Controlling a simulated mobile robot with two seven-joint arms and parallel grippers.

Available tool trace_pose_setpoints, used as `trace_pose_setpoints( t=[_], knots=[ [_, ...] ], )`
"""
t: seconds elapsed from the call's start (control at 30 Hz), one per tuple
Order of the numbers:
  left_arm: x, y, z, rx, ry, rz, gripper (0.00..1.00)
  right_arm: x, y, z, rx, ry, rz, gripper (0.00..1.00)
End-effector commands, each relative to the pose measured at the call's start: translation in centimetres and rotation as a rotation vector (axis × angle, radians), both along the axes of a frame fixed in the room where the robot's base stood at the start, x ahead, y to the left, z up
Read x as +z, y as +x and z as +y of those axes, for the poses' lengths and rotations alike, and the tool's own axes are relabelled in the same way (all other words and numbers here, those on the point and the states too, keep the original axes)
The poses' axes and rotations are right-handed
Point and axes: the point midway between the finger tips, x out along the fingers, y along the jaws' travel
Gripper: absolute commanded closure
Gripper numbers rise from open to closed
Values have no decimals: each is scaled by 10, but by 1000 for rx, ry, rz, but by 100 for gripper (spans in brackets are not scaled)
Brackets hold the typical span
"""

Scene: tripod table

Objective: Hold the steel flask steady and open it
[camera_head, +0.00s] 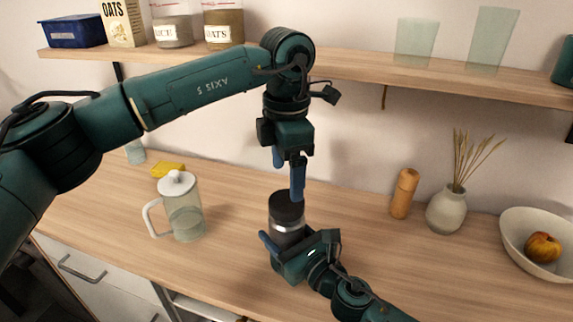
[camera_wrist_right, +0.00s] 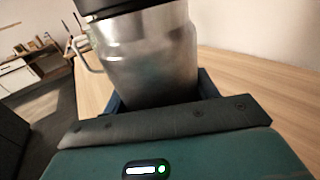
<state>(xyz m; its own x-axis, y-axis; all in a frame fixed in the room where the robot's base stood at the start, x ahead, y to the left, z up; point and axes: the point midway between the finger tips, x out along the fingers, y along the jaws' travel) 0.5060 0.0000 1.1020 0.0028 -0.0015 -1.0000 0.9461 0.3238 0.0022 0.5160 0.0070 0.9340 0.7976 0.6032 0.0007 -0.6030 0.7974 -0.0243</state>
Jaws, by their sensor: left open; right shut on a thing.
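The steel flask (camera_head: 286,229) stands upright on the wooden counter, with a black lid (camera_head: 287,206) on top. My right gripper (camera_head: 283,246) is shut around the flask's body from the front right. In the right wrist view the flask's steel body (camera_wrist_right: 150,62) fills the space between the fingers (camera_wrist_right: 158,92), and the lid's lower edge shows at the top. My left gripper (camera_head: 289,173) is open, pointing down just above the lid. Its blue fingers are apart and hold nothing; whether a fingertip touches the lid cannot be told. The lid sits on the flask.
A glass pitcher with a white lid (camera_head: 183,212) stands to the left, near a yellow item (camera_head: 168,170). A wooden mill (camera_head: 403,193), a vase (camera_head: 446,209) and a bowl (camera_head: 512,249) with fruit stand to the right. A shelf (camera_head: 350,72) runs above, behind my left wrist.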

Motion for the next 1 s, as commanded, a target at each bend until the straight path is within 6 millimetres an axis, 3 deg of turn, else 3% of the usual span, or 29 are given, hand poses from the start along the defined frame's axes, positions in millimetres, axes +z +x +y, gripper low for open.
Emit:
trace_pose_setpoints(
  t=[0.2, 0.4, 0.57, 1.0],
  knots=[
    [4, 0, 1, -402, 1, -2, 22, -2, 0, 0, 1, -2, 2, 100],
    [5, 0, 1, -602, 2, -1, 22, -2, 0, 0, 1, -2, 2, 100],
    [-2, 0, 1, -645, 1, 1, 22, -2, -1, 0, 1, -2, 2, 100],
    [-64, 0, 1, -645, 1, 1, 22, -2, 0, 0, 1, -2, 2, 100]
  ],
)
